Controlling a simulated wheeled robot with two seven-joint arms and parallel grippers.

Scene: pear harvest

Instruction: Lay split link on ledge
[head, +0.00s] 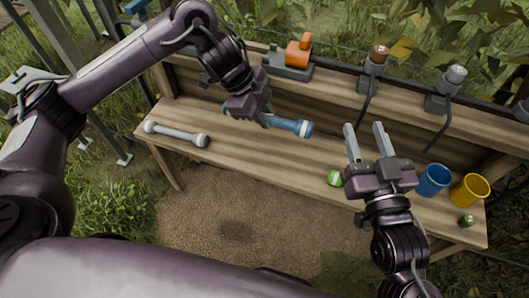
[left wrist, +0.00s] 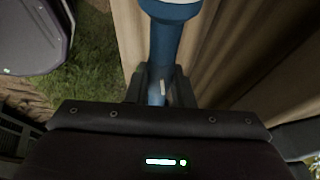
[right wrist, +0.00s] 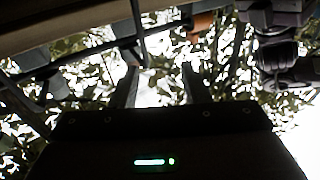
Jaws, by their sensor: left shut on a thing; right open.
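My left gripper (head: 262,114) is shut on a blue link (head: 291,125), a bar with pale-ringed ends, and holds it over the wooden bench. The blue link (left wrist: 165,45) runs up between the fingers in the left wrist view, with a small pale mark near them. A grey link (head: 176,134) with knobbed ends lies on the left part of the bench. I cannot tell which link is split. A narrow wooden ledge (head: 335,88) runs along the back above the bench. My right gripper (head: 366,130) is open and empty over the bench's right half.
An orange and grey device (head: 298,54) and two grey fixtures with cables (head: 374,68) stand along the ledge. On the bench (head: 245,160) are a green-and-white item (head: 335,178), a blue cup (head: 433,180), a yellow cup (head: 469,190) and a small green item (head: 466,220). The bench's middle is clear.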

